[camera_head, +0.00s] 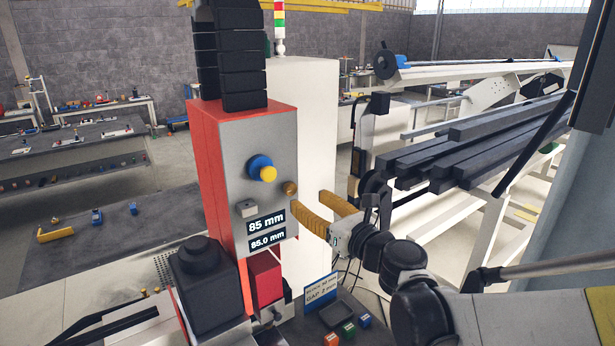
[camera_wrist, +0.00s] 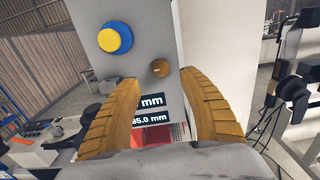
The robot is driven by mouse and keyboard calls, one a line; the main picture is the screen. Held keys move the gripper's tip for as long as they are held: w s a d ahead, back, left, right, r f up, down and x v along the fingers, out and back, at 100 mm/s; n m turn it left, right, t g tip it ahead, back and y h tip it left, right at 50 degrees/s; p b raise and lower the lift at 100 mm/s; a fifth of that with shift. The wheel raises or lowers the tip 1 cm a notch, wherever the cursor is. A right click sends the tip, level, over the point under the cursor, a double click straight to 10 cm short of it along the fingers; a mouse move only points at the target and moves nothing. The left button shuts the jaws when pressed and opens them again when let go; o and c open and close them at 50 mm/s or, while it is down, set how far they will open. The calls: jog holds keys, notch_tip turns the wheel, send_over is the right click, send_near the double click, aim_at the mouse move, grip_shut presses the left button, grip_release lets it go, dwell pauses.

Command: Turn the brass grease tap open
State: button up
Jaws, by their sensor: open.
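A small round brass tap (camera_head: 290,188) sits on the grey front panel of a red machine head (camera_head: 210,170), right of a blue and yellow knob (camera_head: 262,168). My gripper (camera_head: 309,202), with ribbed orange-brown fingers, is open in front of the panel, its tips just below and right of the tap. In the wrist view the tap (camera_wrist: 160,68) shows between and slightly beyond the two open fingertips (camera_wrist: 158,78). Nothing is held between the fingers. The exact gap between tips and panel cannot be told.
Displays reading 85 mm (camera_head: 266,222) and 85.0 mm lie below the tap. The blue and yellow knob (camera_wrist: 115,38) is left of the fingers. A rack of dark bars (camera_head: 480,145) stands right. A tray and small colored blocks (camera_head: 348,329) lie below.

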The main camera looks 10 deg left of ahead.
aim_at(292, 189)
jog(key=p+x, duration=0.1)
jog(key=x, duration=0.8)
jog(key=shift+w+f+p, duration=0.1)
jog(key=shift+p, duration=0.2)
jog(key=shift+d, duration=0.1)
grip_shut()
